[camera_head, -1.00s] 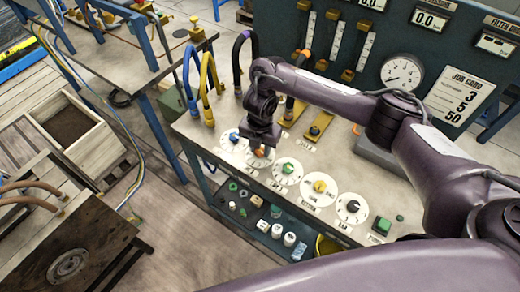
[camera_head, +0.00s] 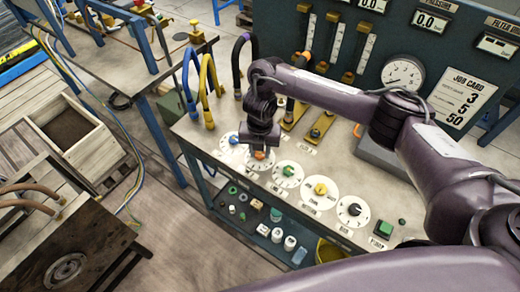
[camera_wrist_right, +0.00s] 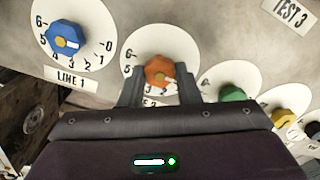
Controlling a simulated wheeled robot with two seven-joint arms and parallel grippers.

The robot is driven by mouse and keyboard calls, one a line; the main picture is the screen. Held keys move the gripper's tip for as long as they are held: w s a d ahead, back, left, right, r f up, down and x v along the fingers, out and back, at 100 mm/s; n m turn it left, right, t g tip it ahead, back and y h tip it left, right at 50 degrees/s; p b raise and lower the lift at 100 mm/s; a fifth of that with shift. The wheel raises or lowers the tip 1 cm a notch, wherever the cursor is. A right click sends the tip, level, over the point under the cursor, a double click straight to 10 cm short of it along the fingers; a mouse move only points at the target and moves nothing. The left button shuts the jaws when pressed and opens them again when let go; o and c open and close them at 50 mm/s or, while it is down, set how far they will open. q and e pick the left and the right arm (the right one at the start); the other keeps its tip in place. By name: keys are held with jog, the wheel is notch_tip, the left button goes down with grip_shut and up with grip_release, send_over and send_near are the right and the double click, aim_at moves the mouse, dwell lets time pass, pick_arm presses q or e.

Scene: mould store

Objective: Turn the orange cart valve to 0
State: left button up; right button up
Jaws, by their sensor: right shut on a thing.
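The orange valve knob (camera_wrist_right: 160,72) sits on a white numbered dial (camera_wrist_right: 140,42) in the right wrist view. It also shows in the head view as a small orange patch (camera_head: 259,155) just below my right gripper (camera_head: 260,148). My right gripper, also in the wrist view (camera_wrist_right: 160,88), is shut on the orange knob, with one finger on each side. The knob's pale pointer mark shows at its lower right, but part of the dial's lower scale is hidden by the gripper. My left gripper is not in view.
A blue knob (camera_wrist_right: 66,38) on the LINE 1 dial stands to the left. Green (camera_wrist_right: 232,94), yellow (camera_wrist_right: 284,118) and black (camera_head: 354,209) knobs follow to the right. A job card (camera_head: 460,95) reads 3, 5, 50. Hoses (camera_head: 208,85) stand at the cart's back left.

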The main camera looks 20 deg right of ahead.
aim_at(260, 154)
jog(key=o, duration=1)
jog(key=shift+c, duration=0.2)
jog(key=shift+r, duration=0.15)
jog(key=shift+w+r, duration=0.1)
jog(key=shift+r, duration=0.3)
notch_tip(260, 154, up, 7)
jog(key=shift+f+p, duration=0.1)
jog(key=shift+p, duration=1.05)
